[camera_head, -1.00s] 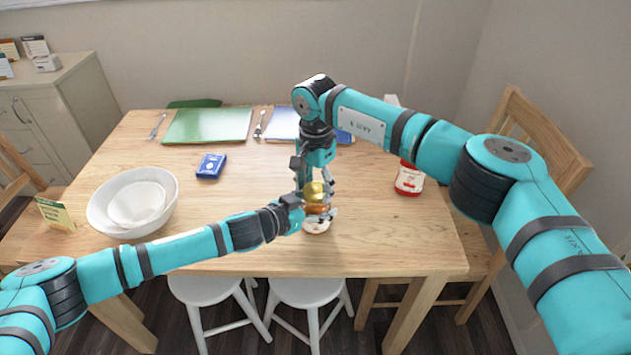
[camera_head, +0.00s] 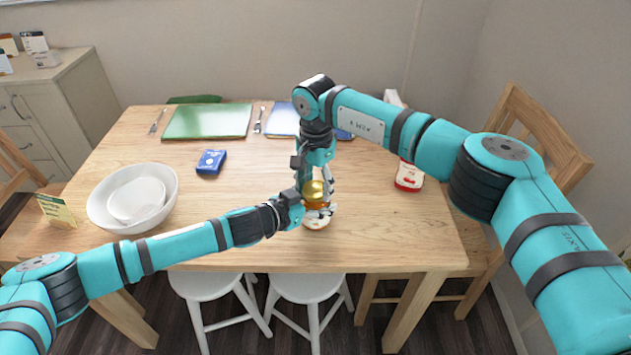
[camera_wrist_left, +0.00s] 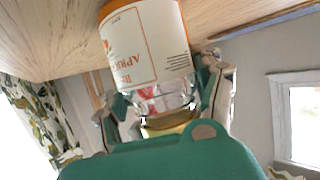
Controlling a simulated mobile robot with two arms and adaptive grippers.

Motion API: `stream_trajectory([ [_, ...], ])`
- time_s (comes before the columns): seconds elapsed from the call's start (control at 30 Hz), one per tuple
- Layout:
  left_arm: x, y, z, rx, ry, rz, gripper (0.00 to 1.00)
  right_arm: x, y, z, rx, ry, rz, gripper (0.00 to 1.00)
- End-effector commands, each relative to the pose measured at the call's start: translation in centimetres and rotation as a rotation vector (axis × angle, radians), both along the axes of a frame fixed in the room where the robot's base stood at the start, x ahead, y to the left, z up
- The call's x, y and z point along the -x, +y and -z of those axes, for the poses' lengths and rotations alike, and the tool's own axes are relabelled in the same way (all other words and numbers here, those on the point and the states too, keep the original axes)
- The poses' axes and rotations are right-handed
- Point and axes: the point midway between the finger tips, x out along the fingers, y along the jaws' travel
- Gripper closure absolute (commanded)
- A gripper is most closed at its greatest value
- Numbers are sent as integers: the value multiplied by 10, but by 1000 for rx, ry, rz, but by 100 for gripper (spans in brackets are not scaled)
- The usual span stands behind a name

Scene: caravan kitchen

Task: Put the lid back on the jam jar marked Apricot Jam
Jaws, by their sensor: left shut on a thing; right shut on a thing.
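The apricot jar (camera_head: 316,223) stands near the table's front edge. In the left wrist view its white label with orange bands (camera_wrist_left: 150,48) shows upside down, with part of "Apricot" readable. My left gripper (camera_head: 317,211) is shut on the jar's upper part; its fingers also show in the left wrist view (camera_wrist_left: 168,90). The gold lid (camera_head: 314,188) is right over the jar's mouth and shows beyond the glass in the left wrist view (camera_wrist_left: 168,126). My right gripper (camera_head: 317,182) comes down from above, shut on the lid. I cannot tell whether lid and rim touch.
A red and white container (camera_head: 408,176) stands to the right. Nested white bowls (camera_head: 102,213) and a blue box (camera_head: 211,162) are to the left. A green placemat (camera_head: 207,122) lies at the back. The table's front right is clear.

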Motion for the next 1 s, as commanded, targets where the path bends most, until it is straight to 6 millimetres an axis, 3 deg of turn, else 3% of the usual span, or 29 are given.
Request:
stream_trajectory([
  [0.53,0,0,-1,0,-1,0,92,1,-2,8,6,6,1,51],
  [0.6,0,0,-1,1,-2,0,92,2,-2,9,6,6,1,56],
  [0.63,0,0,-1,1,-2,0,100,2,-2,9,6,6,1,40],
  [0.8,0,0,-1,1,-2,0,100,2,-2,9,6,6,1,18],
  [1.0,0,0,-1,1,-2,0,100,1,-1,7,3,3,1,16],
])
